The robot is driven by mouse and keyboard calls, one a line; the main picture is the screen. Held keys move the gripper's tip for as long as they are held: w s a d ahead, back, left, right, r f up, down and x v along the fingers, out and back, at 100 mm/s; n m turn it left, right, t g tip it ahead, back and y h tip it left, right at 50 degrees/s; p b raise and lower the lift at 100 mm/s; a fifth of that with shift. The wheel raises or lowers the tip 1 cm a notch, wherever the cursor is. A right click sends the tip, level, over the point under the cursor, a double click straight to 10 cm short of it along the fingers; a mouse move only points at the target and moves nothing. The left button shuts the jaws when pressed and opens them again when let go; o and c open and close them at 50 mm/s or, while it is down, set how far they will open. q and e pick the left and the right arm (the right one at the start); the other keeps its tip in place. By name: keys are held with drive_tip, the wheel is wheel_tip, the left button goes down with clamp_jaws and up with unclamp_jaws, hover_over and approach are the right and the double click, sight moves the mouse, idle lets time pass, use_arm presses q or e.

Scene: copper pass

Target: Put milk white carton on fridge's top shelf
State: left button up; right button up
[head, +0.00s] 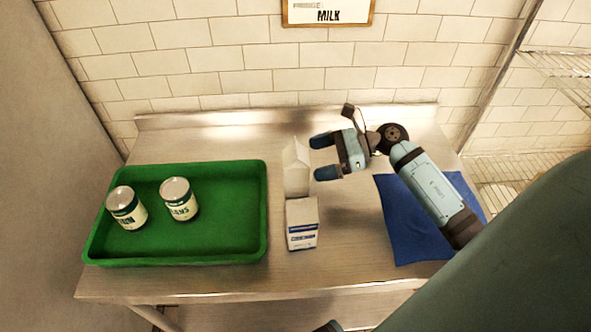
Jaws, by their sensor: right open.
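A plain white gable-top carton (296,170) stands upright on the steel table, right of the green tray. A white box with a blue label (302,226) stands just in front of it and hides its lower part. My right gripper (323,157) is open and empty. Its two blue fingertips point left toward the white carton, close to its right side, with a small gap showing. I cannot tell whether their heights match. My left gripper is not in view. No fridge or fridge shelf shows.
A green tray (218,248) on the left holds two labelled cans (127,208) (179,199). A blue cloth (402,222) lies under my right arm. Wire shelving (560,68) stands at the right.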

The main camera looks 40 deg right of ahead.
sight(296, 163)
drive_tip(key=shift+p+x, duration=0.3)
drive_tip(key=shift+x, duration=2.8)
drive_tip(key=shift+d+f, duration=0.1)
drive_tip(key=shift+f, duration=0.05)
drive_tip(key=c, duration=1.2)
drive_tip(key=shift+w, duration=0.1)
drive_tip(key=shift+c, duration=1.3)
